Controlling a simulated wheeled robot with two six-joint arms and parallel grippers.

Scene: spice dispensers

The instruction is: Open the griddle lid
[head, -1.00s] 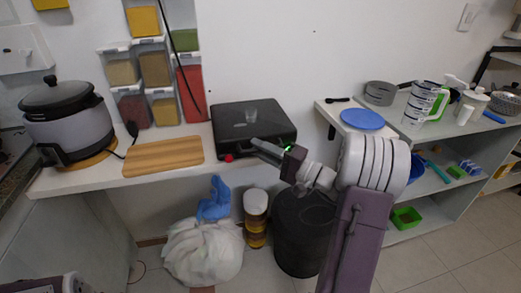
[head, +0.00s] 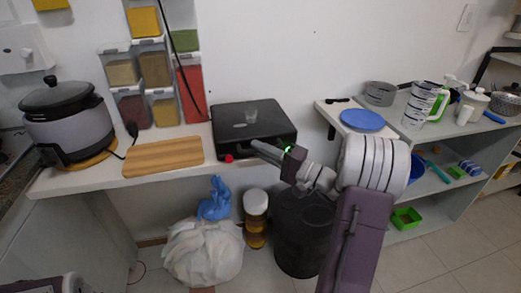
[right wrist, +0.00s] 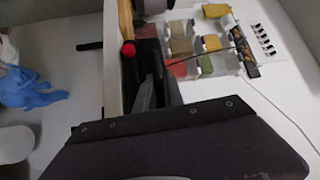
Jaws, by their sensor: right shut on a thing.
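The black griddle (head: 228,127) sits on the white counter against the wall, with its lid lying flat and down. A red knob (head: 229,158) is at its front left corner; the knob also shows in the right wrist view (right wrist: 128,49). My right gripper (head: 257,147) is at the griddle's front edge, shut on the handle there. In the right wrist view the fingers (right wrist: 159,92) reach the dark griddle front (right wrist: 146,58); the handle itself is mostly hidden. My left gripper is out of view.
A wooden board (head: 163,154) and rice cooker (head: 68,120) are to the left. Spice dispensers (head: 191,85) hang behind, with a black cable beside them. A blue plate (head: 362,119) is on the right shelf.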

